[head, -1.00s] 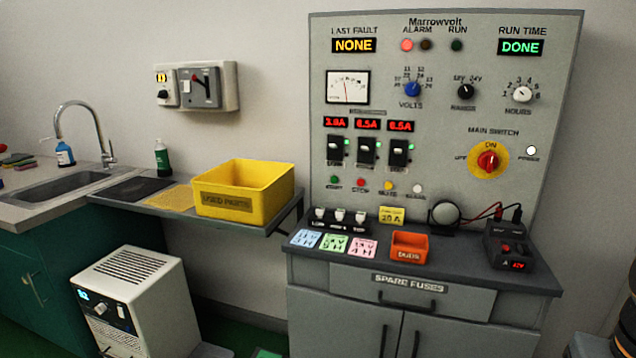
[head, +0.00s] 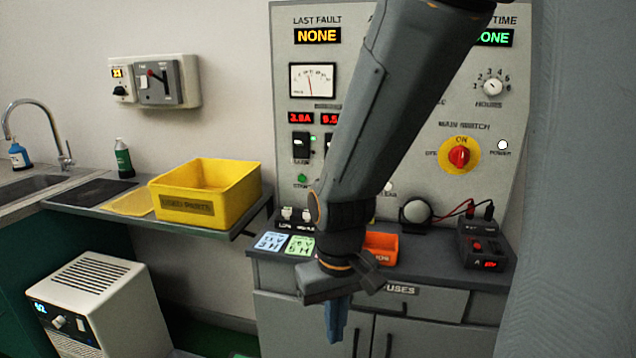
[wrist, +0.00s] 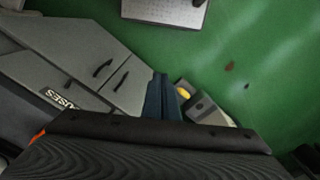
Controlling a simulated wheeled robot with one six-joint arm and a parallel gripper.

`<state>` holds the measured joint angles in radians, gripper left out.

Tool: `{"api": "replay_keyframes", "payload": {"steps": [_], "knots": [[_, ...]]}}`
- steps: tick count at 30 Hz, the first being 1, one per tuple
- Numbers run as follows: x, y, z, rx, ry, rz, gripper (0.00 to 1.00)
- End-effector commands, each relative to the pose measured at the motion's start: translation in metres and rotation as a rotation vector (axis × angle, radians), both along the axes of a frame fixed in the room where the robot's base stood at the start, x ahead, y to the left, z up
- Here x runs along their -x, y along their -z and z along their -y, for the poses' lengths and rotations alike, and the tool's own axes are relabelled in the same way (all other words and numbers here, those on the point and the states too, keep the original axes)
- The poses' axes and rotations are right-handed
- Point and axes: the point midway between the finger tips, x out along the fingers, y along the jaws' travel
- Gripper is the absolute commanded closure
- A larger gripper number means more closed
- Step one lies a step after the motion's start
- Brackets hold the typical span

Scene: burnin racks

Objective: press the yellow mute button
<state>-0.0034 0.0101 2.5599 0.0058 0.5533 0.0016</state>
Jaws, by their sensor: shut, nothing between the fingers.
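The yellow mute button is hidden in the head view behind my arm, which crosses the front of the control panel (head: 292,150). The green start button (head: 302,180) shows just left of the arm, and the white button (head: 389,187) at the row's right end shows right of it. My gripper (head: 335,336) hangs pointing down in front of the cabinet drawer, below the button row and apart from the panel. Its fingers are together and empty. In the wrist view the closed fingers (wrist: 162,92) point toward the cabinet front and green floor.
The cabinet top carries coloured cards (head: 299,246), an orange bin (head: 381,248), a round grey object (head: 416,210) and a meter box (head: 484,244). A yellow bin (head: 187,209) stands on the left shelf. A large grey shape covers the right edge of the head view.

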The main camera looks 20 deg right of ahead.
Motion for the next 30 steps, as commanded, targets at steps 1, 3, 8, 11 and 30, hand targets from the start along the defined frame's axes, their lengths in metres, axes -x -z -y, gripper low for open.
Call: {"api": "replay_keyframes", "payload": {"steps": [1, 3, 8, 11, 30], "knots": [[0.000, 0.000, 0.000, 0.000, 0.000, 0.000, 1.00], [0.000, 0.000, 0.000, 0.000, 0.000, 0.000, 1.00], [0.000, 0.000, 0.000, 0.000, 0.000, 0.000, 1.00], [-0.001, 0.000, 0.001, 0.001, -0.001, 0.003, 1.00], [-0.226, -0.016, 0.130, 0.274, -0.490, 0.780, 1.00]]}}
